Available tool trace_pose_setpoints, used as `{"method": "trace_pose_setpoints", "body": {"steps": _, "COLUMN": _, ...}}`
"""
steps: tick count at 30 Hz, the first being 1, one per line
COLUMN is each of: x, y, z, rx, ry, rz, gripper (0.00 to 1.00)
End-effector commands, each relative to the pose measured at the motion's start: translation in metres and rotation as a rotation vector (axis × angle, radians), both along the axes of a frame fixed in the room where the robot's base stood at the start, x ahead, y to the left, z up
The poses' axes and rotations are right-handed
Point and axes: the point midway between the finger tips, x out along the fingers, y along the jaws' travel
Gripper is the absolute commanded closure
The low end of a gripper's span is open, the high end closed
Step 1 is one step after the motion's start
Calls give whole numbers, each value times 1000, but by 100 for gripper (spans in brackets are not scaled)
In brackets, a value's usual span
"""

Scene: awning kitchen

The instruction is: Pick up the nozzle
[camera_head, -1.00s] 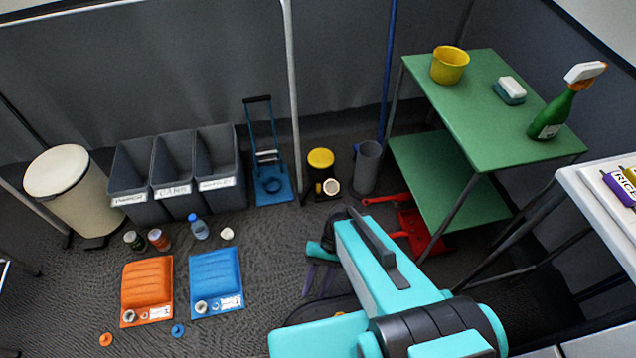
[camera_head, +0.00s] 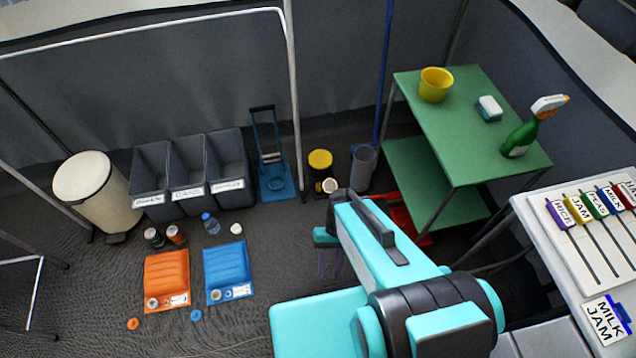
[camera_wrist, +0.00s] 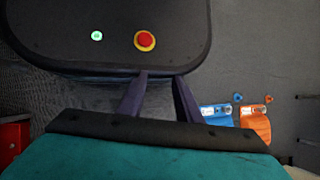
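The only nozzle-like part I can make out is the white and orange spray head (camera_head: 549,105) on a green bottle (camera_head: 519,138). The bottle stands upright on the green table's (camera_head: 470,150) top, near its right corner. My gripper (camera_head: 329,264) hangs low over the floor, left of the green table and well apart from the bottle. In the wrist view my gripper's (camera_wrist: 161,78) two dark purple fingers are spread, with nothing between them. The spray head is not in the wrist view.
A yellow pot (camera_head: 436,85) and a sponge-like block (camera_head: 489,108) share the tabletop. A white table (camera_head: 530,215) with labelled sliders is at right. Grey bins (camera_head: 190,170), an orange pad (camera_head: 167,278) and a blue pad (camera_head: 228,270) are at left.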

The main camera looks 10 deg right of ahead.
Motion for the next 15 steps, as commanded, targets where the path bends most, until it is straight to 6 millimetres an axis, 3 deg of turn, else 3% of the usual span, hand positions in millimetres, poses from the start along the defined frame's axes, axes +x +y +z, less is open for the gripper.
{"method": "trace_pose_setpoints", "body": {"steps": 1, "x": -1, "y": -2, "z": 17, "rx": -8, "ry": -1, "rz": 5, "gripper": 69}}
{"method": "trace_pose_setpoints", "body": {"steps": 15, "x": -6, "y": -21, "z": 81, "rx": -86, "ry": -26, "rz": 47, "gripper": 69}}
